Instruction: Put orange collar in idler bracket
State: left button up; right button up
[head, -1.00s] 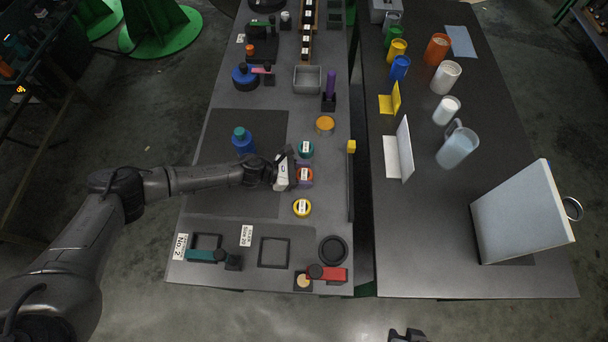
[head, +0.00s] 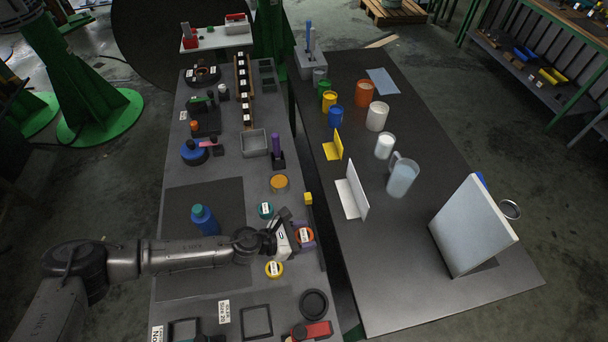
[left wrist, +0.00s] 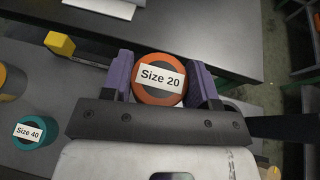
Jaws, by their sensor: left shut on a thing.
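The orange collar (left wrist: 160,79), a ring with a dark centre and a "Size 20" label, sits between the purple fingers of my left gripper (left wrist: 161,82) in the left wrist view. The fingers touch it on both sides. In the head view the left gripper (head: 303,236) is shut on the collar (head: 305,235) near the right edge of the left table. The collar appears above the tabletop, but its height is hard to judge. My right gripper is not in view.
A yellow block (head: 308,198), an orange-topped round part (head: 279,183) and a purple post (head: 276,144) stand beyond. A gap separates the two tables. The dark mat (head: 225,195) has free room.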

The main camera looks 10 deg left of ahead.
pick_arm(q)
jog(key=shift+w+r, duration=0.15)
jog(key=shift+w, duration=0.1)
jog(key=w+a+n+t+y, duration=0.3)
jog(key=w+a+n+t, duration=0.1)
jog(key=a+r+n+t+y, duration=0.1)
jog(key=a+r+n+y, duration=0.25)
jog(key=r, duration=0.65)
jog(key=a+r+n+t+y, duration=0.15)
jog(key=a+r, duration=0.25)
jog(key=r, duration=0.5)
jog(key=a+r+n+t+y, duration=0.1)
jog(key=a+r+n+y, duration=0.25)
jog(key=r, duration=0.65)
notch_tip(320, 180, up, 22)
jog(key=p, duration=2.3)
jog(key=shift+w, duration=0.35)
